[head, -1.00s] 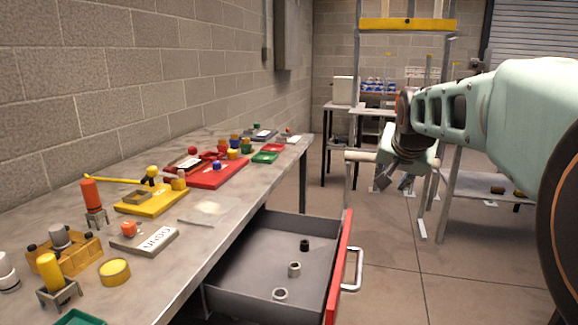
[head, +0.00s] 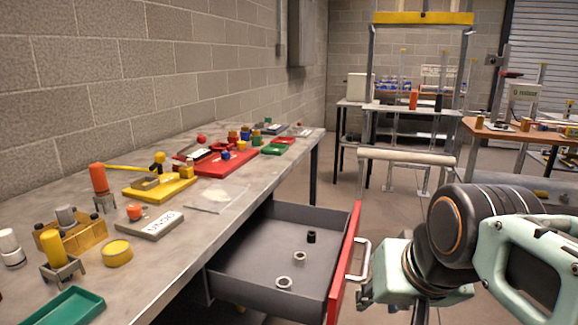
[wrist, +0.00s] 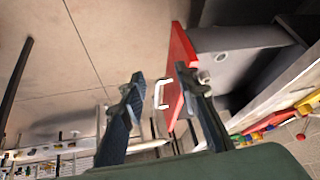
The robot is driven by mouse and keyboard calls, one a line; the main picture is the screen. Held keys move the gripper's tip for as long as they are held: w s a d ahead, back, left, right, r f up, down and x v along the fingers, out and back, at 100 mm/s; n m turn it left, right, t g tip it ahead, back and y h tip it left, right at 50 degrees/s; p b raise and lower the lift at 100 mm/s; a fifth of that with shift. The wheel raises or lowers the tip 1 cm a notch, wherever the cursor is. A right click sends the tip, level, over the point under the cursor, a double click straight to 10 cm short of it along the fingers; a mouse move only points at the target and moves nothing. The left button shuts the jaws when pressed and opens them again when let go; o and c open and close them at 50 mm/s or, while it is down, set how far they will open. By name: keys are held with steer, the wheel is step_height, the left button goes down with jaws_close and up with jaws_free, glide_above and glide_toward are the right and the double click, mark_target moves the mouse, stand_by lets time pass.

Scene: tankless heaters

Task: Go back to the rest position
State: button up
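My gripper (wrist: 160,74) is open and empty, with its two dark fingers spread apart in the wrist view. In the head view my arm's end is low at the right, just right of the drawer's handle (head: 361,262), and the fingers are small and partly hidden. The red-fronted drawer (head: 343,268) stands pulled out below the workbench. In the wrist view the white handle (wrist: 160,94) shows in the gap between the fingers, seemingly beyond them, and the red drawer front (wrist: 180,60) is behind the right finger.
The workbench (head: 215,240) along the left wall holds a yellow tray (head: 160,190), a red tray (head: 225,165) and many small parts. A few rings (head: 299,257) lie in the drawer. A metal frame (head: 412,157) and a wooden-topped table (head: 485,128) stand behind. Some floor between is clear.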

steer(key=s+f+n, duration=0.1)
steer(key=s+f, duration=0.3)
steer(key=s, duration=0.2)
step_height(320, 180, up, 33)
steer(key=w+p, duration=0.1)
steer(key=p, duration=3.1)
steer(key=shift+a+f+g+p, duration=0.15)
steer(key=shift+a+g+p, duration=0.15)
steer(key=shift+a+g, duration=0.1)
steer(key=shift+d, duration=0.1)
